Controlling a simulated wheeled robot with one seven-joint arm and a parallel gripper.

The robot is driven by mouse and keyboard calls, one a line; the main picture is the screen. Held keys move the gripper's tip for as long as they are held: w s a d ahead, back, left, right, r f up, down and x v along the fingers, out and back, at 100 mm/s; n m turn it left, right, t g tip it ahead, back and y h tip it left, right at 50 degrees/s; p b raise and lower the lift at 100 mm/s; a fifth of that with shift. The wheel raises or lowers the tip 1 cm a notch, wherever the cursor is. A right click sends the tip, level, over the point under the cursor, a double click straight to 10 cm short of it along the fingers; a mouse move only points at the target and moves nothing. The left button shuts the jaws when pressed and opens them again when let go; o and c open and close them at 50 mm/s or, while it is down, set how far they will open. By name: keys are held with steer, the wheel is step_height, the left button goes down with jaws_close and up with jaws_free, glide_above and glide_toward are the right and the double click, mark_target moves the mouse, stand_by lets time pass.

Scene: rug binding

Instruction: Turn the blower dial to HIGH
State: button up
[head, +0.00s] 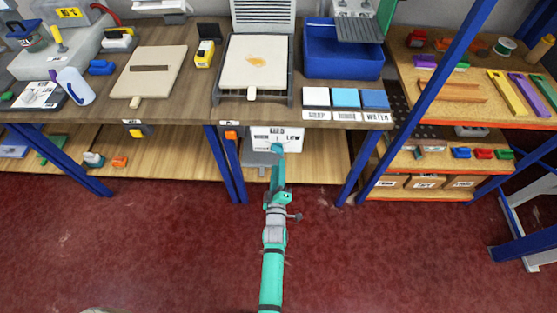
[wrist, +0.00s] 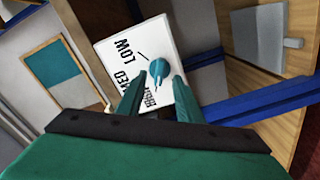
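The blower dial is a teal knob (wrist: 158,72) on a white panel (head: 289,142) below the front edge of the workbench. The wrist view shows the panel (wrist: 180,45) with LOW, MED and what looks like HIGH printed around the knob. In the head view LOW is on the right, MED at the top and HIGH on the left. My gripper (head: 277,155) reaches up to the knob. In the wrist view its two teal fingers (wrist: 160,80) are apart, one on each side of the knob's near part. I cannot tell whether they touch it, or which mark it points to.
Above the panel, a stand with a cream board (head: 257,62) sits on the workbench, beside a blue bin (head: 342,52). Blue table legs (head: 358,165) stand right of the panel. A blue bar (wrist: 265,98) crosses right of my fingers. The red floor in front is clear.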

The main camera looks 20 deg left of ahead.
steer(key=shift+v, duration=2.25)
steer(key=shift+d, duration=0.1)
steer(key=shift+s, duration=0.1)
steer(key=s+d+r+m+h, duration=0.1)
steer(key=s+d+m, duration=0.2)
steer(key=s, duration=0.3)
steer(key=s+d+r+m+g+h, duration=0.1)
steer(key=s+d+m, duration=0.15)
steer(key=s, duration=0.45)
steer(key=s+d+r+m+h, duration=0.1)
steer(key=s+d+m, duration=0.15)
steer(key=s, duration=0.35)
steer(key=s+d+r+m+h, duration=0.1)
steer(key=s+d+r+m, duration=0.2)
steer(key=s+r, duration=0.3)
steer(key=s+d+r+m+g+h, duration=0.1)
steer(key=s+d+r+m, duration=0.3)
steer(key=s+r, duration=0.3)
steer(key=v, duration=0.2)
steer(key=shift+s+d, duration=0.25)
steer(key=shift+s, duration=0.1)
